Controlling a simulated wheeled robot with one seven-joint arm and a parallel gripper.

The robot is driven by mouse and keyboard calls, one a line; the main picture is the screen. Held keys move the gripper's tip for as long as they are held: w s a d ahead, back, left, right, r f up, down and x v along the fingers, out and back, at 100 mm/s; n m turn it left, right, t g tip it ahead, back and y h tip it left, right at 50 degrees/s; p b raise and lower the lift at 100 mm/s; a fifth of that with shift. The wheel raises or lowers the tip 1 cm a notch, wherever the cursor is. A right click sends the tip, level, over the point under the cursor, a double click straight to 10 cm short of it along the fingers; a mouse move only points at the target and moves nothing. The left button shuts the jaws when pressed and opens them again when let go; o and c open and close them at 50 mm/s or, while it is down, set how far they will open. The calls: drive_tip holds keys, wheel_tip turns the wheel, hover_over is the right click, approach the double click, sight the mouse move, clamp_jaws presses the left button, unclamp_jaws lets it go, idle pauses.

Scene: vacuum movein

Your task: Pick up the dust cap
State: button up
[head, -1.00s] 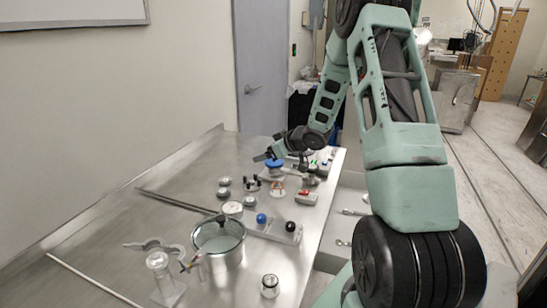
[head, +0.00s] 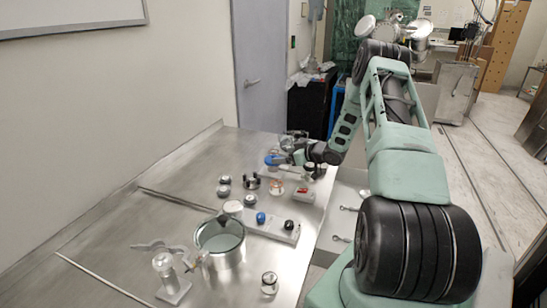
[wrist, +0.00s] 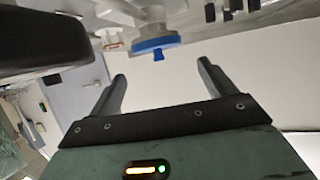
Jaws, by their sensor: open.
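A blue cap (head: 272,160), which looks like the dust cap, is toward the far end of the steel table. In the wrist view the blue cap (wrist: 155,44) sits against a pale round fitting, just beyond the fingertips and roughly centred between them. My gripper (wrist: 161,70) is open, with nothing between its two fingers; a gap shows between it and the cap. In the head view my gripper (head: 294,157) is small and partly hidden by my arm, just right of the cap.
The steel table (head: 130,235) holds a metal pot (head: 220,243), a power strip-like block (head: 275,228), a red-and-white item (head: 304,194) and several small fittings near the cap. A dark object (wrist: 40,40) fills the wrist view's upper left. The table's left side is mostly clear.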

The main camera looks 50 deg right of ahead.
sight(274, 155)
drive_tip(key=p+x, duration=0.2)
drive_tip(key=x, duration=0.3)
drive_tip(key=shift+w, duration=0.2)
drive_tip(key=shift+w+f+p, duration=0.25)
drive_tip(key=shift+w+p, duration=0.05)
drive_tip(key=shift+w, duration=0.15)
drive_tip(key=shift+a, duration=0.1)
drive_tip(key=c, duration=1.8)
drive_tip(key=shift+s+f, duration=0.1)
drive_tip(key=shift+f, duration=0.05)
clamp_jaws()
